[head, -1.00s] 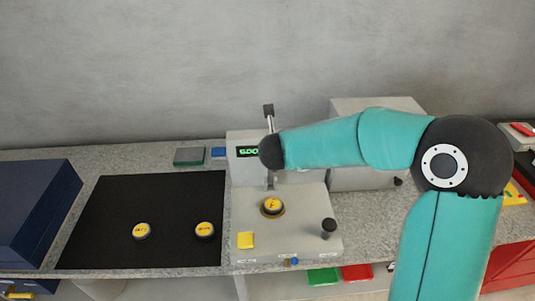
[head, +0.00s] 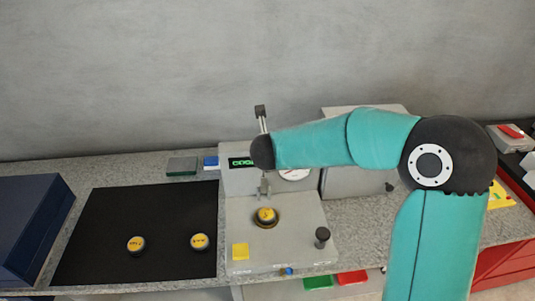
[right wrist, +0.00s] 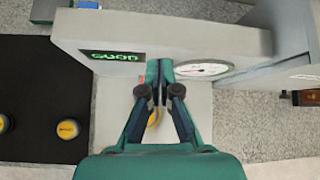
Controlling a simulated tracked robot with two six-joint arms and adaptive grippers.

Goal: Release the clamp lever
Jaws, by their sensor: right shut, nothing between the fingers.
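The grey test fixture (head: 235,187) stands on the bench with a lit green display. A yellow-topped round puck (head: 266,215) sits in its ring, below a small grey metal part (head: 264,187). A black knob (head: 322,235) stands upright at the plate's right front; I cannot tell which part is the clamp lever. In the right wrist view my right gripper (right wrist: 159,72) is shut in front of the fixture's face, between display and dial, with nothing visibly held. My left gripper is out of view.
A black mat (head: 92,235) with two yellow-topped pucks (head: 136,245) (head: 200,242) lies left of the fixture. A grey box (head: 342,178) stands behind right. A dark blue case (head: 28,225) is at far left.

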